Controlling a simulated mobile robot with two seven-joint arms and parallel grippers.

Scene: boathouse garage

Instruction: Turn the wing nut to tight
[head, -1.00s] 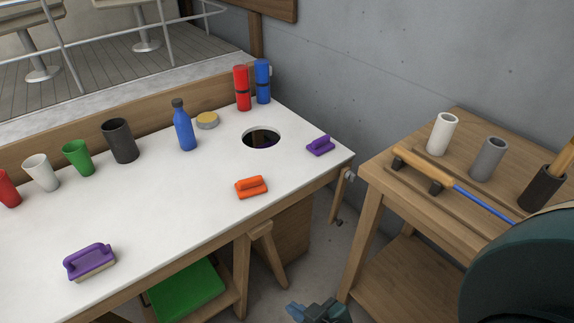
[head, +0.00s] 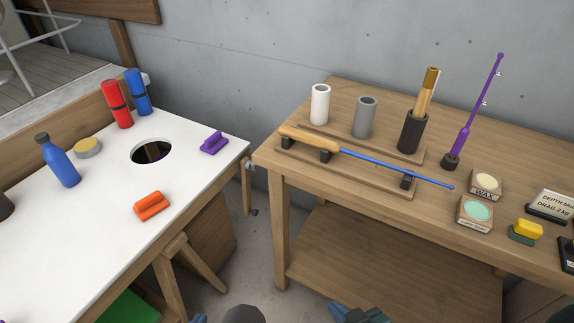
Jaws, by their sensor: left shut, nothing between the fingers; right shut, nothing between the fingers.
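A small grey metal fitting (head: 251,165) sits at the right corner of the white-topped table (head: 95,235). It is too small to tell whether it is the wing nut or which way it is turned. A dark knob (head: 254,212) shows below it. My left gripper (head: 198,319) barely shows at the bottom edge, mostly cut off, shut and empty. My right gripper (head: 358,314) is at the bottom middle, shut and empty, low in front of the wooden bench. Both are well apart from the fitting.
The wooden bench (head: 330,185) holds a blue rod with a wooden handle (head: 395,168), a white cup (head: 320,104), a grey cup (head: 365,117), a purple rod (head: 480,105) and small boxes. A floor gap separates the tables. The white table has a round hole (head: 151,152).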

